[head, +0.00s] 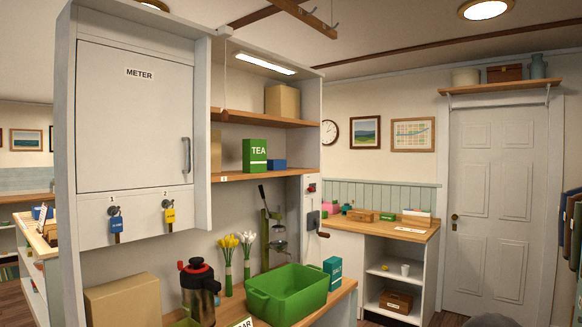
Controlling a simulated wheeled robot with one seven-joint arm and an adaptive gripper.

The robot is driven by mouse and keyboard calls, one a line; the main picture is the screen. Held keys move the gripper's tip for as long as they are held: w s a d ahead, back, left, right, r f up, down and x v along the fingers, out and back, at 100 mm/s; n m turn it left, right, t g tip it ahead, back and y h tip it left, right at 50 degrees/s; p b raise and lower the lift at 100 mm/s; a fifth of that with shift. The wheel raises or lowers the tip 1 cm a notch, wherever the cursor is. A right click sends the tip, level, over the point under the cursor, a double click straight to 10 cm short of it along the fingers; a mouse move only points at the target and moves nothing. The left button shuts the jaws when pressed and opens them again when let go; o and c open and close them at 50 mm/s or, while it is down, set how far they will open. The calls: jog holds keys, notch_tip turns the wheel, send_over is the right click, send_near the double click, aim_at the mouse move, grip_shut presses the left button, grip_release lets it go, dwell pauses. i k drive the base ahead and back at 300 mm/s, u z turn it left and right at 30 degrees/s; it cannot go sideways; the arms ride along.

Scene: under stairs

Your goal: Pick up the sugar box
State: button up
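A pale label or box top (242,322) ending in the letters "AR" shows at the bottom edge of the head view, at the front of the wooden counter (338,296). Most of it is cut off, so I cannot tell whether it is the sugar box. A teal box (332,272) with small white lettering, too small to read surely, stands upright on the counter right of a green tub (290,290). A green box marked "TEA" (255,156) stands on the shelf above. My gripper is not in view.
A flask (198,290), a cardboard box (124,302) and flowers (247,256) crowd the counter around the tub. A tall meter cabinet (135,120) stands at left. A wooden side table (385,229) and a white door (492,200) are at right.

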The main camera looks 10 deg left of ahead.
aim_at(272, 165)
jog(key=z, duration=0.9)
jog(key=i, duration=1.75)
jog(key=u, duration=0.35)
